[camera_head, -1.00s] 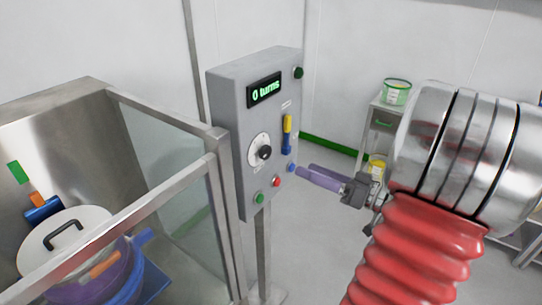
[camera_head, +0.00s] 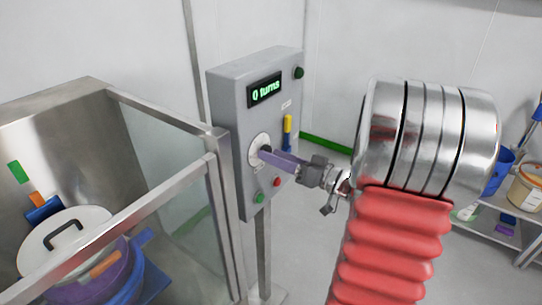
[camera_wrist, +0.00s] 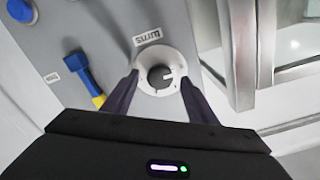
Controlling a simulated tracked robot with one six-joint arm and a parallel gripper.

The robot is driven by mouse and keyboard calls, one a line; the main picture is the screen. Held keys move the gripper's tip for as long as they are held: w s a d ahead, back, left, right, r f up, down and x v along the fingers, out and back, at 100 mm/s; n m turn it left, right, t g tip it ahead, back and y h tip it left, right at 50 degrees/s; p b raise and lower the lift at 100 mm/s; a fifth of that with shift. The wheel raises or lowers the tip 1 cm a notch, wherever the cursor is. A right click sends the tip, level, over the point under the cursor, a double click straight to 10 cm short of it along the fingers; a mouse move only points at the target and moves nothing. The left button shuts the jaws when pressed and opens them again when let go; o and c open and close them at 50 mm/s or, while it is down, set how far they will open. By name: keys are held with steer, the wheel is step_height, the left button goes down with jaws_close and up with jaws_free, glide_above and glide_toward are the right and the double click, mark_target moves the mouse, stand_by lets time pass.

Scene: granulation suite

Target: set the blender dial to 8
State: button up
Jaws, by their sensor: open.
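The blender dial (camera_wrist: 160,76) is a dark knob on a round white plate, set in the grey control panel (camera_head: 230,97). A white label reading "turns" sits by it in the wrist view. My gripper (camera_wrist: 157,88) is open, with one dark finger on each side of the dial plate. I cannot tell whether the fingers touch the knob. In the head view my gripper (camera_head: 267,153) covers most of the knob, and part of the white plate (camera_head: 258,142) shows. The green display (camera_head: 265,90) reads "0 turns".
A yellow and blue lever (camera_wrist: 84,76) is beside the dial. Green (camera_head: 260,197) and red (camera_head: 277,182) buttons are below it, and a dark green one (camera_head: 299,72) is at the top. A glass-walled enclosure with a metal frame (camera_head: 215,135) stands close on the left.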

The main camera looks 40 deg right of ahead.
steer(key=shift+x, duration=0.8)
steer(key=c, duration=1.1)
steer(key=shift+a, duration=0.2)
steer(key=shift+o, duration=0.2)
steer(key=shift+d, duration=0.1)
